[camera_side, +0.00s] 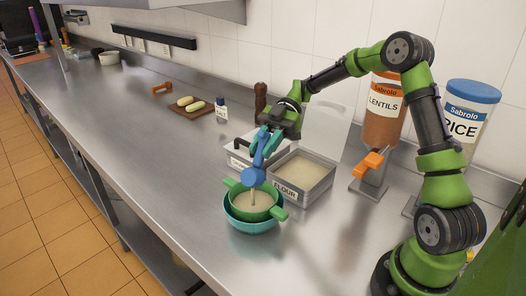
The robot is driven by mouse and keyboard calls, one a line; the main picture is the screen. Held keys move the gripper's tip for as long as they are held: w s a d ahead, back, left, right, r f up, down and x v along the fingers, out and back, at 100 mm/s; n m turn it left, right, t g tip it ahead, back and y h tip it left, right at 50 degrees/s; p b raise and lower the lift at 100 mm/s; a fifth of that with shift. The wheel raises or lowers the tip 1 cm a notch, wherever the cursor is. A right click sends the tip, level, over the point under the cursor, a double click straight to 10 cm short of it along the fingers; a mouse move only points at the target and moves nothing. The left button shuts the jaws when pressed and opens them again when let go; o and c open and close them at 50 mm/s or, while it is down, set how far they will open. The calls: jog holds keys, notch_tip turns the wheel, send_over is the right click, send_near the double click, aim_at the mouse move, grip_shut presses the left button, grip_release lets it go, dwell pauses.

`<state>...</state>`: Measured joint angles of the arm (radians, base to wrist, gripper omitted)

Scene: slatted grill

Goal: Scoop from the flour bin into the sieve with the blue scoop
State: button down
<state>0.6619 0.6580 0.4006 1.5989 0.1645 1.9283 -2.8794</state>
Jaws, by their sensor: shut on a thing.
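The blue scoop (254,176) is held at its handle by my gripper (264,146), which is shut on it. The scoop's head is over the green sieve (234,187), and a thin pale stream runs down from the scoop into the sieve. Pale powder shows inside the sieve. The sieve rests on a teal bowl (252,224). The flour bin (301,196), a metal tub labelled FLOUR, stands just right of the sieve with its lid up and pale flour inside.
A second, partly hidden bin (238,160) is behind the scoop. Lentils (384,112) and rice (470,118) containers stand at the right, near an orange-handled tool (369,163) on a stand. A salt shaker (221,110), pepper mill (260,100) and board (191,109) stand further back.

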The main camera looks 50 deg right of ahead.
aim_at(261, 137)
jog(key=a+h, duration=0.2)
jog(key=a+r+h, duration=0.1)
jog(key=shift+s+a+r, duration=0.1)
jog(key=shift+s, duration=0.15)
jog(key=shift+a+t+h, duration=0.3)
jog(key=shift+a+h, duration=0.15)
jog(key=shift+h, duration=0.35)
jog(key=a+h, duration=0.3)
jog(key=shift+s+a+h, duration=0.25)
jog(key=shift+s+h, duration=0.05)
jog(key=shift+h, duration=0.1)
jog(key=shift+a+f+t+h, duration=0.4)
jog(key=shift+a+h, duration=0.15)
jog(key=shift+h, duration=0.35)
jog(key=shift+s+r, duration=0.1)
